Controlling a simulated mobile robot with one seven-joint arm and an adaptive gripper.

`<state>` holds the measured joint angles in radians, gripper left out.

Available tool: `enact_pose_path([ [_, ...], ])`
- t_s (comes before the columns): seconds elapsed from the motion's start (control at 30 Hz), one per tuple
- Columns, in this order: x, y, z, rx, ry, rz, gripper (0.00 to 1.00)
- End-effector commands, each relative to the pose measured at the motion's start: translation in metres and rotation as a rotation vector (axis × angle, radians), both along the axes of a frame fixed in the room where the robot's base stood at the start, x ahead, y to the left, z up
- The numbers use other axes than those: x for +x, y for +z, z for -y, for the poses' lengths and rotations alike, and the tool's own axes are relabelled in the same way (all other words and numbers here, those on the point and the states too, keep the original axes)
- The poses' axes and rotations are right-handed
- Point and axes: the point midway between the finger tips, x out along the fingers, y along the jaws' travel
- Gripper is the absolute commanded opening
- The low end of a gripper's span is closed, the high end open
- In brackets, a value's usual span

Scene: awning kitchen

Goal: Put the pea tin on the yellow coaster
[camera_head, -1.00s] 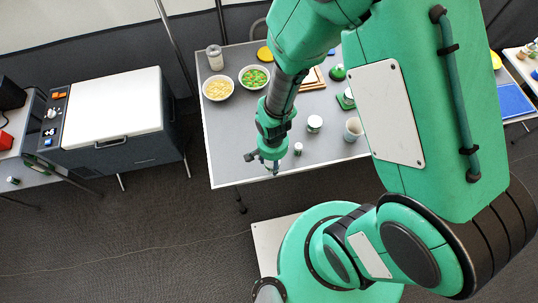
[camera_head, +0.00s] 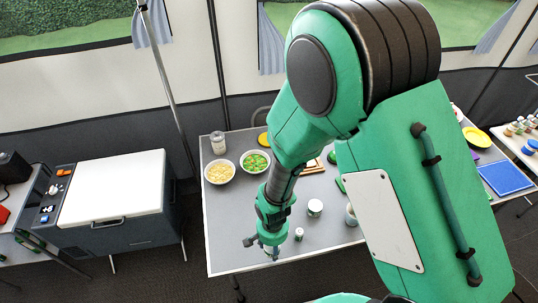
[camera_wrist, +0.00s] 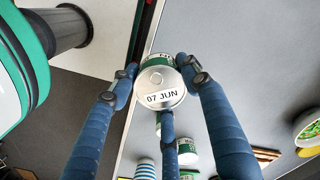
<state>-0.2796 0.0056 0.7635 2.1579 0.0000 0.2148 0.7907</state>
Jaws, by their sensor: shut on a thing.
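My gripper (camera_wrist: 162,95) has three blue fingers closed around a tin (camera_wrist: 162,80) with a green and white label and "07 JUN" on its end. Its label is mostly hidden, so I cannot read whether it says peas. In the head view my gripper (camera_head: 271,250) is over the front left part of the grey table, and the tin in it is hardly visible. A yellow round thing (camera_head: 263,139), which looks like the coaster, lies at the table's back edge, partly hidden behind my arm.
Two food bowls (camera_head: 220,172) and a jar (camera_head: 218,143) stand at the table's back left. A white tin (camera_head: 315,207), a small container (camera_head: 299,234) and a cup (camera_head: 351,218) stand right of my gripper. The table's front left (camera_head: 228,240) is clear.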

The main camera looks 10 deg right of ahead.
Motion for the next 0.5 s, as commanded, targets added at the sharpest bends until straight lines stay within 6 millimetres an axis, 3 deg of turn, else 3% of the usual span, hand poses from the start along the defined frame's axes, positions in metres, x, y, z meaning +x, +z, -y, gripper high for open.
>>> enact_pose_path([
  [0.27, 0.046, 0.005, 0.000, 0.000, -0.059, 0.001, 0.16],
  [0.5, 0.108, 0.011, 0.004, 0.000, -0.139, 0.001, 0.16],
])
